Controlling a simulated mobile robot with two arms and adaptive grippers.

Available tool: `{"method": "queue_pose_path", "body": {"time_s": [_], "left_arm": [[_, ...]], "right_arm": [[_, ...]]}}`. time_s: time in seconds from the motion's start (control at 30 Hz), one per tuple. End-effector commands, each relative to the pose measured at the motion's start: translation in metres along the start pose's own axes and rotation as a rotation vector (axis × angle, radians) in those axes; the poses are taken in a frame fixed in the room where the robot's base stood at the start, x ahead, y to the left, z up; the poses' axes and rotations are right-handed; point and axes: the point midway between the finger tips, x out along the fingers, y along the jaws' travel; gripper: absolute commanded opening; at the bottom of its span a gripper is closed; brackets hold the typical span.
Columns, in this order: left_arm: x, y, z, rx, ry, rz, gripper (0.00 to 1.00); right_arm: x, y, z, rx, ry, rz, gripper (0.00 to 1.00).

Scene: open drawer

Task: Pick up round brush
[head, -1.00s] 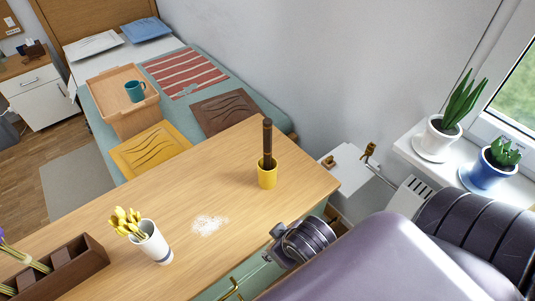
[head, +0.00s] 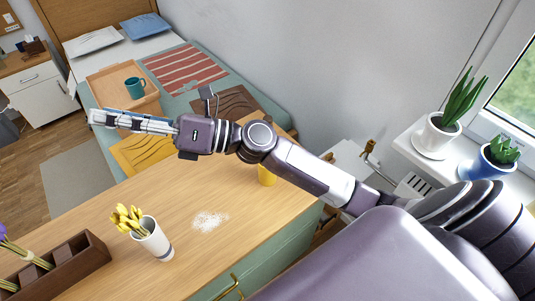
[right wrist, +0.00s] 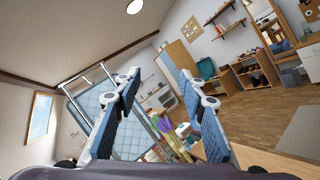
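The yellow cup (head: 267,176) stands on the wooden desk, mostly hidden behind my right arm. The dark brown upright stick-like thing that stood in this cup earlier, perhaps the round brush, is now hidden by the arm. My right gripper (head: 108,119) reaches left above the far side of the desk, well left of the cup. In the right wrist view its two fingers (right wrist: 160,100) are apart with nothing held between them. My left gripper is not in view.
On the desk (head: 130,208) are a white cup of yellow flowers (head: 153,243), a white powdery patch (head: 210,221) and a brown compartment box (head: 72,261). A bed with a wooden tray (head: 101,88) and teal mug (head: 134,87) lies beyond. Potted plants stand on the right sill.

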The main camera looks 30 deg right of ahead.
Motion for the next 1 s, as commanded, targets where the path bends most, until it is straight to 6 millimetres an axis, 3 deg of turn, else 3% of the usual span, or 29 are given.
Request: {"method": "queue_pose_path", "body": {"time_s": [0.07,0.17,0.27,0.3,0.37,0.5,0.63,0.8,1.0], "left_arm": [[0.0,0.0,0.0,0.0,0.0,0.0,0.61],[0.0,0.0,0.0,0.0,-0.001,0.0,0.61],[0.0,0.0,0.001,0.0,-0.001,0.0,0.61],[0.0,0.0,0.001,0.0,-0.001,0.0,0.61],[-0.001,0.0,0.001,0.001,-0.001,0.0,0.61],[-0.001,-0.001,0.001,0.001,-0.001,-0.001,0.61],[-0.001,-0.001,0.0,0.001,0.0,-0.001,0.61],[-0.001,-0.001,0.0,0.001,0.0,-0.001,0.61],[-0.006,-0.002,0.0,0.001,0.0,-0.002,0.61]], "right_arm": [[0.002,-0.002,-0.031,-0.222,0.221,0.05,0.38],[-0.018,-0.025,-0.07,-0.467,0.514,0.092,0.38],[-0.059,-0.065,-0.091,-0.677,0.823,0.104,0.38],[-0.081,-0.084,-0.091,-0.746,0.949,0.099,0.38],[-0.118,-0.112,-0.085,-0.83,1.141,0.085,0.38],[-0.208,-0.159,-0.042,-0.923,1.547,0.018,0.38],[-0.272,-0.172,0.003,-0.909,1.805,-0.047,0.38],[-0.312,-0.172,0.033,-0.865,1.958,-0.094,0.38],[-0.324,-0.18,0.025,-0.851,1.985,-0.097,0.38]]}}
